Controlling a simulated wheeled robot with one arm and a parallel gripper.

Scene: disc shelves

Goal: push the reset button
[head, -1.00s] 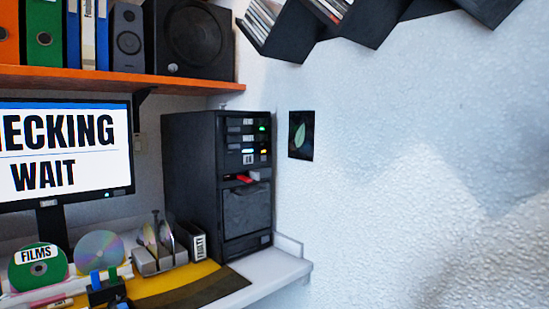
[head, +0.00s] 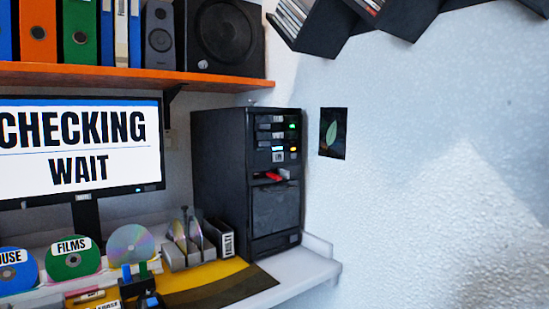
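The black computer tower (head: 222,160) stands at the right end of the desk. Its front has several drive slots with small green, blue and amber lights. A red part (head: 272,176) sits in a slot below the lights; I cannot tell whether it is the reset button. No part is readably labelled as reset. The monitor (head: 80,150) at left reads "CHECKING WAIT". My gripper is not in view.
A disc rack (head: 180,262) and a "FAULTY" box (head: 227,243) stand left of the tower. Labelled discs, such as a green "FILMS" disc (head: 72,268), stand further left. An orange shelf (head: 120,76) hangs above. The white wall (head: 430,190) at right is mostly bare.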

